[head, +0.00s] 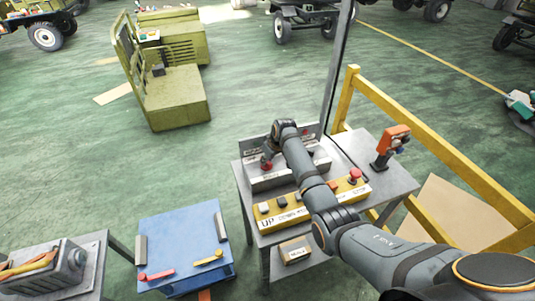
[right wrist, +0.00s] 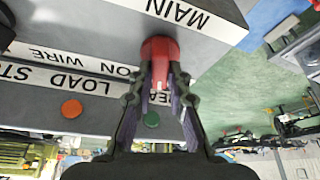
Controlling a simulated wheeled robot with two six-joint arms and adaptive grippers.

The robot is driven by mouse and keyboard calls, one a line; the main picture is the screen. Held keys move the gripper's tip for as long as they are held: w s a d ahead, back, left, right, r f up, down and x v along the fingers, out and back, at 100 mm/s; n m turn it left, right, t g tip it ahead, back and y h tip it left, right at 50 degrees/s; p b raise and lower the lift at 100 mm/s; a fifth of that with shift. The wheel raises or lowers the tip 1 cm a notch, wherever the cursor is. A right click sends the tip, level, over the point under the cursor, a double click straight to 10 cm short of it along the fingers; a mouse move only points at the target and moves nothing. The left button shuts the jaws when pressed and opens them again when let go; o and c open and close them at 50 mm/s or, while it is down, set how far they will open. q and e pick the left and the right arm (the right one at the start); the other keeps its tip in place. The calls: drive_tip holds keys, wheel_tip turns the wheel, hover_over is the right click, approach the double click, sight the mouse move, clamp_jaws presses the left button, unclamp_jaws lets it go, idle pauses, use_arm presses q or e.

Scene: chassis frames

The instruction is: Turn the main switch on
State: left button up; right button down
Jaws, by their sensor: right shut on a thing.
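The main switch is a red knob (right wrist: 159,50) with a white mark, next to the label "MAIN", which reads upside down in the right wrist view. It sits on a grey control box (head: 272,181) on the grey table. My right gripper (right wrist: 160,84) has a finger on each side of the knob and is shut on it. In the head view my right gripper (head: 268,158) is at the left end of the box, and the knob is small and partly hidden there. My left gripper is in neither view.
An orange button (right wrist: 72,108) and a green button (right wrist: 151,119) are on the same box. A yellow pendant (head: 293,210) lies in front, and an orange-handled tool (head: 391,145) stands at the table's right.

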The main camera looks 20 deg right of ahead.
drive_tip(key=m, duration=0.1)
drive_tip(key=m+h+p, duration=0.1)
drive_tip(key=shift+a+r+m, duration=0.15)
drive_tip(key=shift+r+m, duration=0.05)
drive_tip(key=shift+m, duration=0.2)
drive_tip(key=shift+f+m+h+p, duration=0.1)
drive_tip(key=shift+m+h+p, duration=0.3)
drive_tip(key=shift+m, duration=0.5)
drive_tip(key=shift+a+m+h, duration=0.1)
drive_tip(key=shift+m+h, duration=0.2)
drive_tip(key=shift+m, duration=0.6)
drive_tip(key=m+h+b, duration=0.1)
drive_tip(key=m, duration=0.1)
drive_tip(key=shift+f+m, duration=0.1)
drive_tip(key=shift+m, duration=0.2)
drive_tip(key=shift+w+a+m+g+h+b, duration=0.1)
drive_tip(key=shift+m+g+h+b, duration=0.4)
drive_tip(key=shift+m+b, duration=0.9)
drive_tip(key=shift+m+p, duration=0.35)
drive_tip(key=shift+m, duration=0.25)
drive_tip(key=c, duration=1.3)
unclamp_jaws()
